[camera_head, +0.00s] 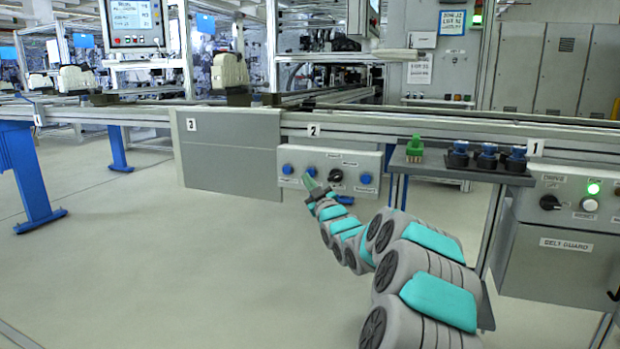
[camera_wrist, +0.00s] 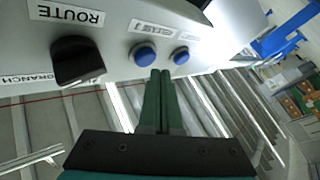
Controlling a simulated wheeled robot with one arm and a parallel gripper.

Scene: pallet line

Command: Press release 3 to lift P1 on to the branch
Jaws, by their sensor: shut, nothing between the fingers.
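A grey control box (camera_head: 329,161) under the number 2 tag carries blue buttons and a black knob (camera_head: 336,175). The blue button nearer the knob (camera_head: 310,171) and the outer left one (camera_head: 287,168) also show in the wrist view, upside down, as the nearer one (camera_wrist: 145,55) and the outer one (camera_wrist: 181,55). Their labels are too small to read. My gripper (camera_head: 308,180) is shut and empty, its green fingertips (camera_wrist: 161,72) close to the nearer button; I cannot tell whether they touch it. Pale loads on carriers stand on the line, one at centre (camera_head: 230,71); I cannot tell which is P1.
A grey guard plate (camera_head: 230,153) tagged 3 hangs left of the box. A small shelf (camera_head: 465,168) with a green part (camera_head: 414,148) and blue-topped parts (camera_head: 487,156) is at right. A belt guard box (camera_head: 560,265) stands farther right.

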